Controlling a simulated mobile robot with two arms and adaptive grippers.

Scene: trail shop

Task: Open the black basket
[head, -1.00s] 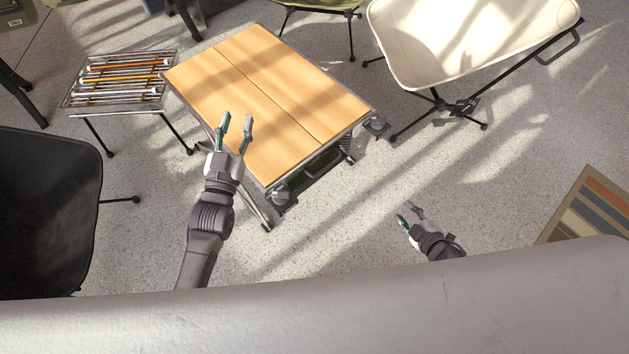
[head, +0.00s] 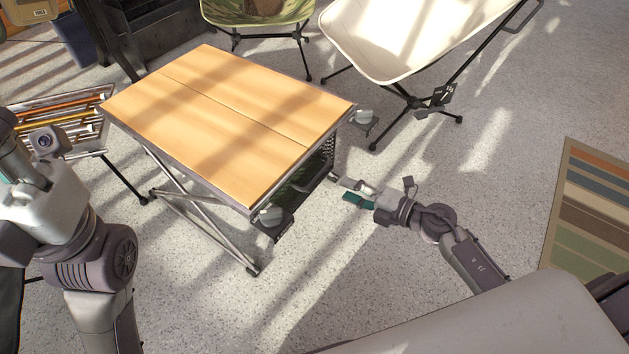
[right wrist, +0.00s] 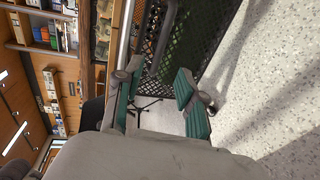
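The black basket (head: 312,172) is a dark mesh box under the wooden table top, showing at the table's right end in the head view. Its black mesh side (right wrist: 190,42) fills the upper middle of the right wrist view. My right gripper (head: 346,190) is just to the right of the basket in the head view, its fingers pointing at it. The fingers are apart and nothing is between them; they also show open in the right wrist view (right wrist: 156,88). My left arm stands at the left of the head view, and its fingers are not visible.
The folding table (head: 228,120) has a bare wooden top, crossed metal legs and small side holders (head: 272,216). A cream chair (head: 400,35) stands behind, a grill rack (head: 65,118) at left. A striped mat (head: 590,215) lies at right. Floor in front is clear.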

